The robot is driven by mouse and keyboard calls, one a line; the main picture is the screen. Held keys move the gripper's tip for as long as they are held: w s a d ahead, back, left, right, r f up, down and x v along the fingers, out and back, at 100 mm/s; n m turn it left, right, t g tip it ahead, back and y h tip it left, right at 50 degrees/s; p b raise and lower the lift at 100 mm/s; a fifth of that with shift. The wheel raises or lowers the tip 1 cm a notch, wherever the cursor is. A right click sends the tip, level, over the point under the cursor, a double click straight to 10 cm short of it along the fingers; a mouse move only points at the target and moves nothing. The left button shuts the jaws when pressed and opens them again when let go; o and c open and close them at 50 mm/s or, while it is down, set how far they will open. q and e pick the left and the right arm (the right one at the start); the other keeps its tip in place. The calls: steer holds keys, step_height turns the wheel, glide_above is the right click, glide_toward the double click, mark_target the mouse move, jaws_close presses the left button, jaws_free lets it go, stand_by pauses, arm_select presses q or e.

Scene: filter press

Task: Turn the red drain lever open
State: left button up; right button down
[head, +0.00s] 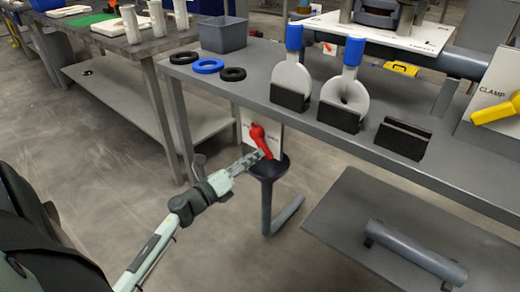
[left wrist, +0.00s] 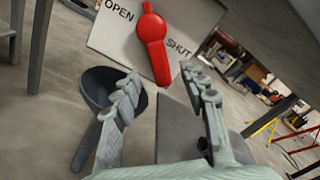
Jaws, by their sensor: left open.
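The red drain lever (head: 258,137) is mounted on a white plate (head: 276,138) below the front edge of the bench. In the left wrist view the lever (left wrist: 154,45) hangs down from its round hub, leaning slightly right. The label OPEN is left of it and SHUT is right of it on the plate (left wrist: 110,38). My left gripper (head: 256,159) is just in front of the lever's lower end. In the left wrist view its fingers (left wrist: 166,90) are apart, with the lever's tip between and beyond them. I cannot tell whether they touch it. My right gripper is not in view.
A dark funnel (head: 268,168) on a pipe stands below the lever. The grey bench (head: 225,85) above carries black and blue rings, a grey bin (head: 222,34) and white paddles with blue handles in black holders. A low shelf (head: 350,225) with a grey cylinder is at right.

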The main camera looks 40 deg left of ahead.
mark_target(262, 142)
arm_select(q)
steer(key=shift+w+d, duration=0.15)
steer(key=shift+w, duration=2.2)
steer(key=shift+c, duration=0.2)
jaws_close()
